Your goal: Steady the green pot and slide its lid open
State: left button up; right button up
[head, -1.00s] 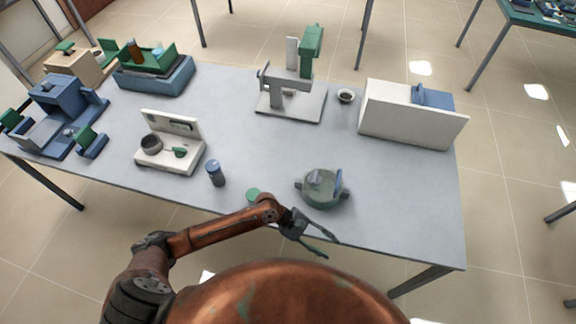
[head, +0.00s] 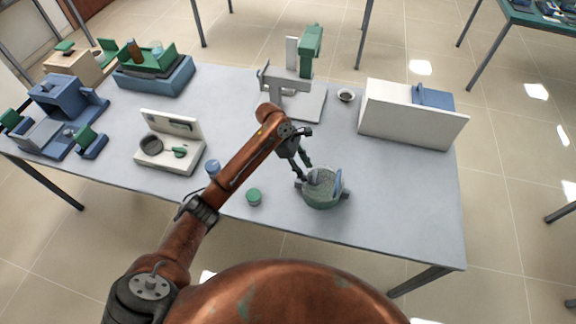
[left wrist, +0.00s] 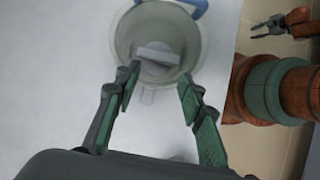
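The green pot (head: 322,200) stands upright near the table's front edge, right of centre. Its round lid top is speckled grey-green, with a grey-blue grip on it and a blue upright piece (head: 339,182) at its right side. In the left wrist view the pot (left wrist: 123,40) is seen from above, with a grey bar (left wrist: 158,55) across its middle. My left gripper (head: 304,173) is open over the pot's left rear rim. Its fingertips (left wrist: 158,80) are apart at the near rim; contact cannot be told. My right gripper (left wrist: 256,29) shows small in the left wrist view, prongs apart.
A grey stand with a green top (head: 311,45), a small bowl (head: 346,95) and a white box (head: 410,117) stand behind. The table right of the pot is clear.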

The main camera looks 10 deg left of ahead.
pick_arm(q)
send_near(297, 180)
jog(key=d, duration=0.1)
jog(key=y, duration=0.1)
jog(key=x, duration=1.2)
jog(key=shift+f, duration=0.15)
jog(key=shift+c, duration=0.7)
grip_shut()
